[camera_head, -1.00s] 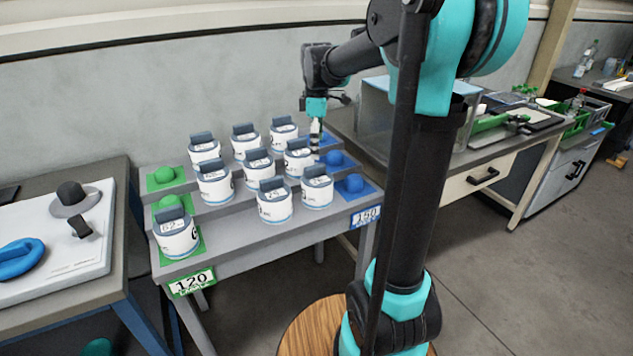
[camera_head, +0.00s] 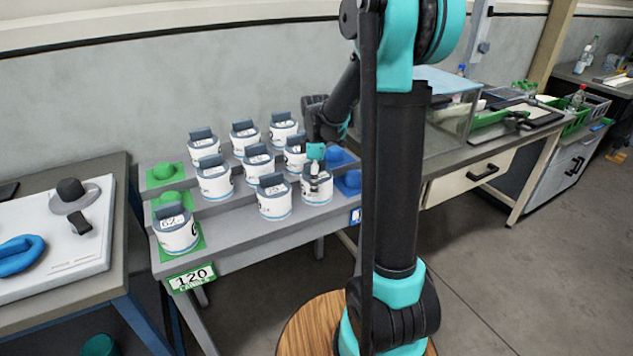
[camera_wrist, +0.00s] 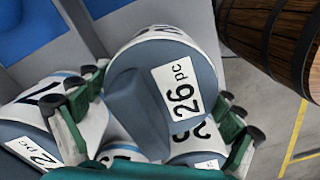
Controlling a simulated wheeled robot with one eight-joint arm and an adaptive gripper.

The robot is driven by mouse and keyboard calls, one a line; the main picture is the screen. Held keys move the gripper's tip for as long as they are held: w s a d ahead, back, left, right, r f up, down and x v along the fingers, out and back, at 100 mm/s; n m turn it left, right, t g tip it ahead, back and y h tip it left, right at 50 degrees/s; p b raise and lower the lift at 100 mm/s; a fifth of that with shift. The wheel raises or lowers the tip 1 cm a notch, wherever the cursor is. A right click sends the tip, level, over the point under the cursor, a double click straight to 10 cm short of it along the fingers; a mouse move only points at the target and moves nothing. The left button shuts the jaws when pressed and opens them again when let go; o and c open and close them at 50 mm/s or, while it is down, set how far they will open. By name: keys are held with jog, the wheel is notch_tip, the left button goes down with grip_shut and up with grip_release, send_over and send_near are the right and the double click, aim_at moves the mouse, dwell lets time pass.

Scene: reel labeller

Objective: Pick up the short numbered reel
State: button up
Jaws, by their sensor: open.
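Several white reels with blue-grey tops and number labels stand on a grey stepped rack (camera_head: 240,238). My gripper (camera_head: 316,172) is over the front-right reel (camera_head: 317,190) in the head view. In the wrist view my open gripper (camera_wrist: 155,118) has its green fingers on either side of a reel labelled "26 pc" (camera_wrist: 135,75). I cannot tell whether the fingers touch it. Neighbouring reels show partly at the left (camera_wrist: 30,125) and below. The front-left reel (camera_head: 177,232) sits on a green pad; its label looks like 62.
Green knobs (camera_head: 165,171) line the rack's left side and blue knobs (camera_head: 350,178) its right. A green "120" sign (camera_head: 191,277) hangs in front. A wooden barrel (camera_wrist: 272,40) stands near the gripper in the wrist view. Benches flank the rack.

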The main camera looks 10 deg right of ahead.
jog(key=shift+f, duration=1.05)
jog(key=c, duration=0.9)
jog(key=shift+r, duration=0.2)
